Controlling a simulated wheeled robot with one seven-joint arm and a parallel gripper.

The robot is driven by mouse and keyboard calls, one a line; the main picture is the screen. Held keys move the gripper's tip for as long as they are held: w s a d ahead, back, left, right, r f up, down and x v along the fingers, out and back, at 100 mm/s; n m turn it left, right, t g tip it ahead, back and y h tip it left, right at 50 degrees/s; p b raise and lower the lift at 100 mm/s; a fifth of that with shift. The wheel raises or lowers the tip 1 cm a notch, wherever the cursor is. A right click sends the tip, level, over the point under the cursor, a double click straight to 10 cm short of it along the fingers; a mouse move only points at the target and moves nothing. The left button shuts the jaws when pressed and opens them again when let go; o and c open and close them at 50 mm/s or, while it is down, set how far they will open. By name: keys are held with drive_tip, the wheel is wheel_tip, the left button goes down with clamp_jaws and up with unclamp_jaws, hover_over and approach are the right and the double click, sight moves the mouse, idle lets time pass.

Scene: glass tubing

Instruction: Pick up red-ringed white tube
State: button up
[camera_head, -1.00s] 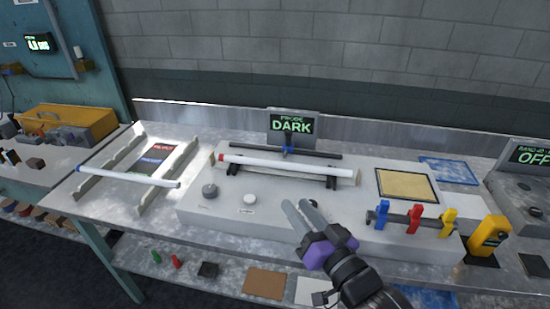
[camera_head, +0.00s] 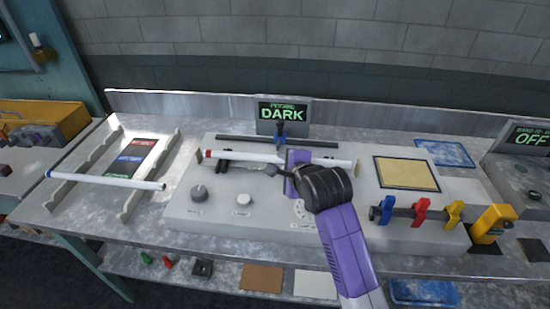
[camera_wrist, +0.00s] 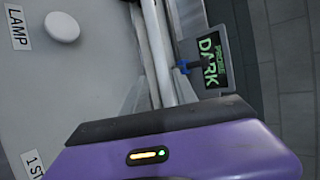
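The red-ringed white tube (camera_head: 240,157) lies level across dark supports on the grey bench unit, its red ring near its left end. My gripper (camera_head: 268,171) is at the tube's middle, with its purple body hiding part of the tube. I cannot tell whether it touches the tube. In the wrist view a white tube (camera_wrist: 157,45) runs down behind the purple gripper body.
A display reading DARK (camera_head: 283,112) stands behind the tube. A dark rod (camera_head: 235,139) lies parallel just behind it. A blue-ringed white tube (camera_head: 105,180) rests on the left rack (camera_head: 140,200). Knobs (camera_head: 243,199) sit in front; coloured clips (camera_head: 421,210) stand at right.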

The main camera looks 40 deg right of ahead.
sight(276, 160)
drive_tip(key=shift+p+x, duration=0.85)
drive_tip(key=shift+x, duration=2.25)
drive_tip(key=shift+s+d, duration=0.1)
drive_tip(key=shift+d, duration=0.1)
drive_tip(key=shift+c, duration=0.2)
clamp_jaws()
